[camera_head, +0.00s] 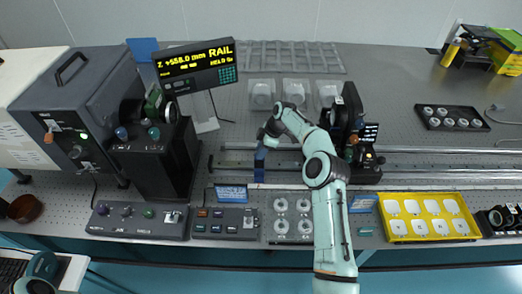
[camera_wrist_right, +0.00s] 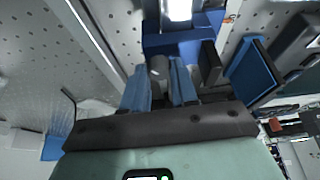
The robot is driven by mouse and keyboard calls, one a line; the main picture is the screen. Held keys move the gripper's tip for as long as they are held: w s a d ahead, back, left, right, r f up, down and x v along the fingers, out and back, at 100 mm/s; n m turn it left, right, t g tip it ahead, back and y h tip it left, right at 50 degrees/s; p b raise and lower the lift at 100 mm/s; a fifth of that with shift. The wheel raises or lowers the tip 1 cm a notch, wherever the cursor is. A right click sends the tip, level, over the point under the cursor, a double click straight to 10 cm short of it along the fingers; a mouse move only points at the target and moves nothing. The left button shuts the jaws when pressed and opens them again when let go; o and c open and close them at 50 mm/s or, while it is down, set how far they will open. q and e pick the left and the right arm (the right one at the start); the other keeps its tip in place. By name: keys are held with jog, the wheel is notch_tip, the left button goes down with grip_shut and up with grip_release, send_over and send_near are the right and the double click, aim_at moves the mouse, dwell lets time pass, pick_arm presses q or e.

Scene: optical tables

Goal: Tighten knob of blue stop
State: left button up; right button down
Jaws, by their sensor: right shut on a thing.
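The blue stop (camera_head: 260,166) stands on the long metal rail in the middle of the table in the head view. In the right wrist view its blue body (camera_wrist_right: 185,42) lies just beyond my fingertips. My right gripper (camera_head: 264,142) reaches it from above. In the right wrist view, the two blue fingers of my right gripper (camera_wrist_right: 163,72) are shut on a small grey knob (camera_wrist_right: 158,66) on the near side of the stop. The knob is hidden in the head view.
A display (camera_head: 195,65) reads "+558.0 mm RAIL" and "HELD". A black device (camera_head: 345,120) stands right of my arm on the rail (camera_head: 430,150). Control boxes (camera_head: 224,222), a yellow tray (camera_head: 428,217) and a white-disc tray (camera_head: 291,238) line the front.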

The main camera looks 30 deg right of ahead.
jog(key=shift+n+g, duration=0.4)
jog(key=shift+n, duration=1)
jog(key=c, duration=0.9)
grip_release()
jog(key=shift+o, duration=0.2)
jog(key=shift+r, duration=0.15)
